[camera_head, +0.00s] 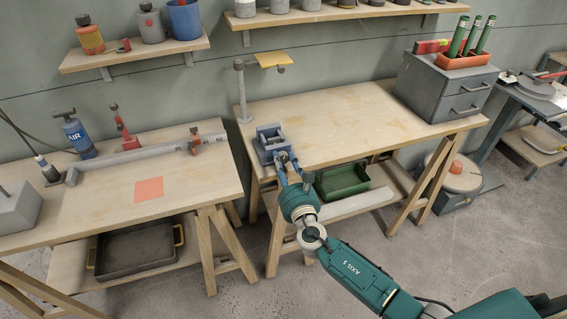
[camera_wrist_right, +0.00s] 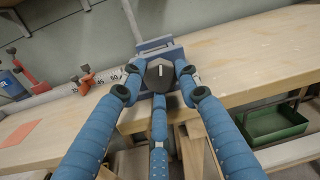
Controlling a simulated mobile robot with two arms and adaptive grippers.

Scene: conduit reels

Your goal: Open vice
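The vice (camera_head: 268,146) is a blue-grey block with jaws, at the left front edge of the middle workbench. In the right wrist view its body (camera_wrist_right: 152,44) stands behind a dark grey six-sided knob (camera_wrist_right: 160,75), which faces the camera. My right gripper (camera_head: 290,166) is at the front of the vice. In the wrist view its three blue fingers (camera_wrist_right: 159,82) surround the knob, two at the sides and one below. I cannot tell whether they press on it. My left gripper is in neither view.
The middle workbench (camera_head: 345,118) is mostly clear. A lamp-like stand (camera_head: 241,92) rises behind the vice, and a grey drawer cabinet (camera_head: 440,88) stands at the right end. A green bin (camera_head: 342,181) is below. The left bench (camera_head: 190,178) holds a measuring rail (camera_head: 150,156).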

